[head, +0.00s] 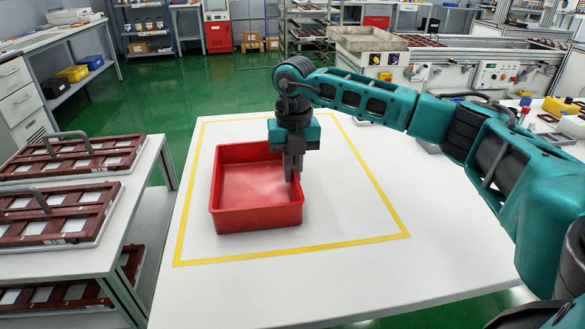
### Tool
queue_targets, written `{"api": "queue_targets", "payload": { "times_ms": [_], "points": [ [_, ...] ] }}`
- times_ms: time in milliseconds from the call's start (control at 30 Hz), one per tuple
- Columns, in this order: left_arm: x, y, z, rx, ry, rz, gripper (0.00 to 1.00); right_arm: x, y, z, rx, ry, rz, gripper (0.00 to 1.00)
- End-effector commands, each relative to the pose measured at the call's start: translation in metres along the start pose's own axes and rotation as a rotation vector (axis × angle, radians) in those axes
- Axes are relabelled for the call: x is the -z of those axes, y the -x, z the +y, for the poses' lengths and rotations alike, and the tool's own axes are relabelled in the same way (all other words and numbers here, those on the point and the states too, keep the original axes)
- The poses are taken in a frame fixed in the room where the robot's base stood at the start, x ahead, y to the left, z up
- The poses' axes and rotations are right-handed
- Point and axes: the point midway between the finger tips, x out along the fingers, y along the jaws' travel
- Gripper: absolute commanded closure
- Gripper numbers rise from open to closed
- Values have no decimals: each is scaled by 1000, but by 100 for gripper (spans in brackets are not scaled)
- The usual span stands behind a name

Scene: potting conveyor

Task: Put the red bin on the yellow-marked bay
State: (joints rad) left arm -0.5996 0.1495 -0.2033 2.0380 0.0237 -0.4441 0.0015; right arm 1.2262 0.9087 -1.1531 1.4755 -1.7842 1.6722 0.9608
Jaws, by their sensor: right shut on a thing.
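The red bin (256,219) is an open, empty-looking tray. It rests on the white table inside the yellow-marked bay (311,247), a yellow outline on the table top. The bin lies toward the left side of the outline, and all of it appears within the lines. My right gripper (293,178) points down at the bin's right wall and is shut on its rim. The fingers hide a small part of that wall. My left gripper is not in view.
A rack at the left holds dark red trays with grey handles (69,145). The white table (330,289) is bare in front of and to the right of the bin. A conveyor bench (470,65) stands behind, beyond green floor (178,91).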

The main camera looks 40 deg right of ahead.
Motion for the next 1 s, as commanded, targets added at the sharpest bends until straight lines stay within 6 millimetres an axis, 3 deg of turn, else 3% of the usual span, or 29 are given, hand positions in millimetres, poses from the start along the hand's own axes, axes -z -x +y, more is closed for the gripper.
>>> {"api": "queue_targets", "payload": {
  "times_ms": [100,133,400,733,1000],
  "points": [
    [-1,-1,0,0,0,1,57,0,-3,0,-1,0,0,100],
    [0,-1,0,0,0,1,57,0,-3,0,0,0,0,90],
    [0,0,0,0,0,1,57,0,-2,0,0,0,0,66],
    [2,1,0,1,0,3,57,0,7,1,-2,0,-1,66],
    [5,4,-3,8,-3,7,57,-1,61,1,-4,0,-4,66]
  ]
}}
